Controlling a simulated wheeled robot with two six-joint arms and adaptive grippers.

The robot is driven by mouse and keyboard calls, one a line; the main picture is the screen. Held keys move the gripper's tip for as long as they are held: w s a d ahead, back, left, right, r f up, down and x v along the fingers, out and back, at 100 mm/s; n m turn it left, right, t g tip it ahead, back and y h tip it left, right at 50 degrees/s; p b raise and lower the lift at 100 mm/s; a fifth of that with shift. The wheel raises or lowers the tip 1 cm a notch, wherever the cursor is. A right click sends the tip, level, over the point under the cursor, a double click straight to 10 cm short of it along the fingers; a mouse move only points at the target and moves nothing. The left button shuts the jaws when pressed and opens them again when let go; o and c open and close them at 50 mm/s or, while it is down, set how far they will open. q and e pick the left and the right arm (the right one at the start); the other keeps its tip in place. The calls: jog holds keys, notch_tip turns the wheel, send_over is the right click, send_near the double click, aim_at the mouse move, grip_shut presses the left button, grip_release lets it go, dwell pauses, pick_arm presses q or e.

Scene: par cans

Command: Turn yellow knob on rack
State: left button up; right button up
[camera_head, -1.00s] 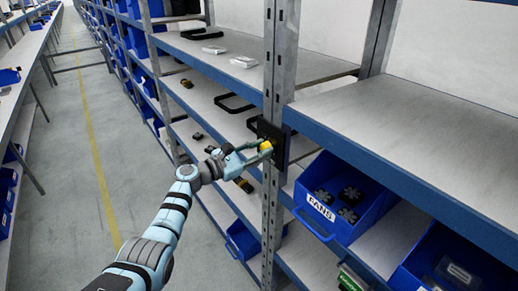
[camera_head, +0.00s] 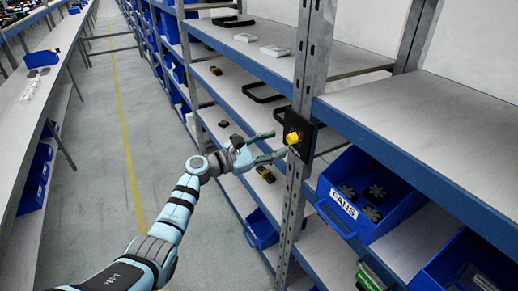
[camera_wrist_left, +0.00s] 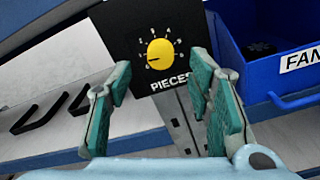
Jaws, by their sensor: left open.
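The yellow knob (camera_head: 292,138) sits on a black panel (camera_head: 306,128) fixed to the grey rack post. In the left wrist view the knob (camera_wrist_left: 160,52) is round, ringed by white marks, with a dark pointer line toward the left. The word PIECES is printed below it on the panel (camera_wrist_left: 125,25). My left gripper (camera_head: 279,144) is open and empty, just left of the knob. In the left wrist view its two fingers (camera_wrist_left: 156,75) stand apart, below and to either side of the knob, not closed on it. My right gripper is not in view.
A blue bin labelled FANS (camera_head: 392,222) stands on the shelf right of the post (camera_head: 305,75). Metal shelves with blue edges (camera_head: 420,165) run on both sides. The aisle floor (camera_head: 95,170) is clear.

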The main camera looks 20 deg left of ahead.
pick_arm(q)
jog(key=v, duration=0.7)
jog(key=shift+s+a, duration=0.25)
jog(key=shift+s, duration=0.05)
jog(key=shift+w+d, duration=0.1)
